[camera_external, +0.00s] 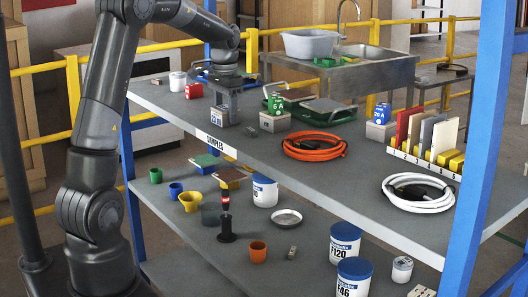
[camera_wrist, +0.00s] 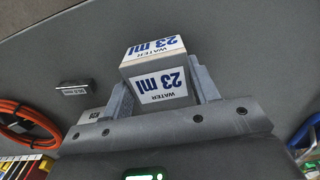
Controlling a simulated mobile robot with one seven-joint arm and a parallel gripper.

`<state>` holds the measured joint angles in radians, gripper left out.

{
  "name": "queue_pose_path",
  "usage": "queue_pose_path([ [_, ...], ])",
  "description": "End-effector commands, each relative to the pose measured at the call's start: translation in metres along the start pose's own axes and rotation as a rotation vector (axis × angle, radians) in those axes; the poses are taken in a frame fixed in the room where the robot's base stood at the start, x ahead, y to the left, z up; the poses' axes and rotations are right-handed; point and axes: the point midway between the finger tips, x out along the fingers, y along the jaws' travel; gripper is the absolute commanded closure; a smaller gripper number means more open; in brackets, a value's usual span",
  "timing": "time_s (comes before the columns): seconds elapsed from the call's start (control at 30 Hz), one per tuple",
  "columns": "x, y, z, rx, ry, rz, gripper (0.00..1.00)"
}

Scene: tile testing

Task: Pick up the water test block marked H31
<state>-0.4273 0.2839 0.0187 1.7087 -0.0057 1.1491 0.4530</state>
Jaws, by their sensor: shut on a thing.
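My gripper (camera_external: 224,100) is shut on a pale block (camera_external: 216,116) at the left part of the upper grey shelf. In the wrist view the block (camera_wrist: 158,72) sits between the two fingers (camera_wrist: 162,92); two white faces read "WATER 23 ml" in blue, upside down. No H31 mark can be read on it. I cannot tell whether it touches the shelf. Beyond the left finger is a grey block with a small dark code (camera_wrist: 94,116), too small to read surely. A small metal block with a label (camera_wrist: 73,87) lies apart from my gripper.
The lower shelf holds cups and tubs.

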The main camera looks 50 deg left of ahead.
Motion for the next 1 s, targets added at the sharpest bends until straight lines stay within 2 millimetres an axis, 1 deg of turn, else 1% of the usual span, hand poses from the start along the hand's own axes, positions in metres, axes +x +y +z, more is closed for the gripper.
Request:
queue_pose_path([
  [0.03,0.000,0.000,0.000,0.000,0.000,0.000,0.70],
  [0.17,0.000,0.000,0.000,0.000,0.000,0.000,0.80],
  [0.47,-0.003,0.000,0.000,0.000,0.002,-0.001,0.80],
  [0.57,-0.010,0.000,-0.001,0.000,0.003,-0.001,0.80],
  [0.63,-0.018,0.000,-0.001,0.000,0.004,-0.002,0.80],
  [0.77,-0.042,0.000,-0.001,0.000,0.005,-0.003,0.80],
  [1.0,-0.075,0.056,0.007,0.005,0.004,-0.001,0.80],
])
